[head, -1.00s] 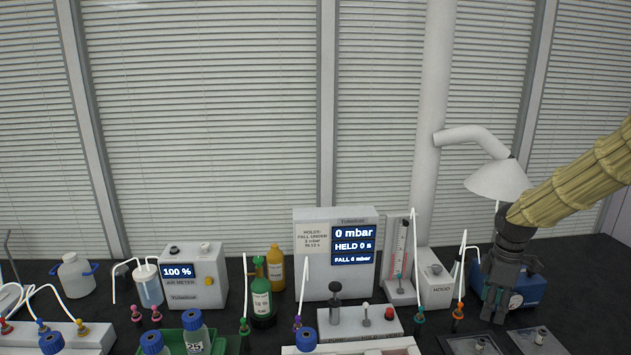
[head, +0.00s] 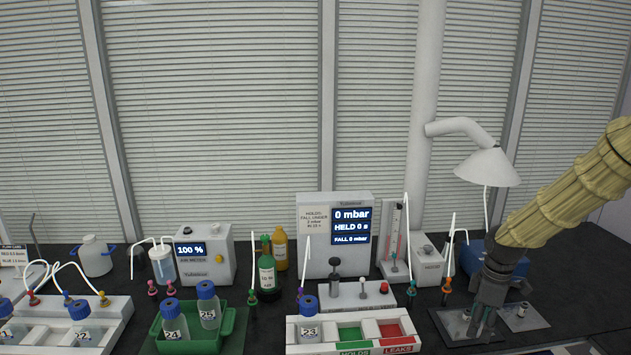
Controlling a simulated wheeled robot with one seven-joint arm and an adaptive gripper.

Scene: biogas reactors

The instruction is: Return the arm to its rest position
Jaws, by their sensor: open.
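My gripper (head: 479,322) hangs at the end of my yellow-sleeved arm on the right side of the head view. It points down, open, with nothing seen between its fingers. It is over or in front of a dark grey plate (head: 453,324) on the bench; I cannot tell whether it touches it. The wrist partly hides a blue device (head: 474,256) behind it.
A white hood (head: 487,168) hangs above the wrist. To the left are a rack with green and red compartments (head: 392,330), a pressure box (head: 313,250), bottles and a green tray (head: 232,327). A second plate (head: 533,318) lies right of the gripper.

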